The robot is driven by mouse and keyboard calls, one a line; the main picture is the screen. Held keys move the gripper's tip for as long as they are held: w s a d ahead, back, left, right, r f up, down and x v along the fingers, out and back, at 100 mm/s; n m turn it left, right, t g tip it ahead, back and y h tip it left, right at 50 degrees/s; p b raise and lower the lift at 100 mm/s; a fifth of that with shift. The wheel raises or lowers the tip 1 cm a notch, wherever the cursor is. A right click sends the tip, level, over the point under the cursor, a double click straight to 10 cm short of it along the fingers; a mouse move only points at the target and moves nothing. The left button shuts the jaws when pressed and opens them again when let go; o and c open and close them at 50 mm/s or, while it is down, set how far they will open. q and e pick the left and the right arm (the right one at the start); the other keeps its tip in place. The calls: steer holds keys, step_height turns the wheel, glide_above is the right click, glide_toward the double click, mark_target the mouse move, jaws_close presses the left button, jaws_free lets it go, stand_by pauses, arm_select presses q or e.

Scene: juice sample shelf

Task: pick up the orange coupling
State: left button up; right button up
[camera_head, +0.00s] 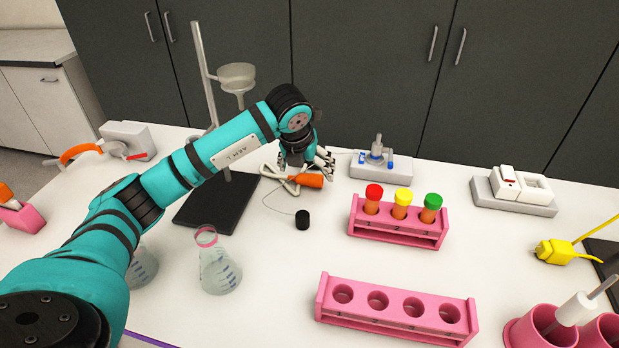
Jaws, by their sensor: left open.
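The orange coupling (308,181) looks like a small tapered orange piece. It lies on the white table at the end of a pale looped tube (283,180). My left gripper (318,164) is at the coupling, pointing down close above and behind it. Its fingers are open, and part of them is hard to make out against the coupling and tube. I cannot tell whether a finger touches the coupling. My right gripper is not in view.
A black cylinder (302,220) on a thin wire lies in front of the coupling. A pink rack (398,235) with capped tubes stands to the right, and an empty pink rack (395,323) nearer. A flask (217,265) and a dark stand base (205,213) are left.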

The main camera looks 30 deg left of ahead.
mark_target(309, 176)
arm_select(q)
steer(key=p+x, duration=0.1)
steer(key=x, duration=0.3)
steer(key=shift+w+a+p, duration=0.2)
steer(key=shift+p, duration=0.15)
steer(key=shift+w+f, duration=0.25)
steer(key=shift+f, duration=0.25)
steer(key=c, duration=1.3)
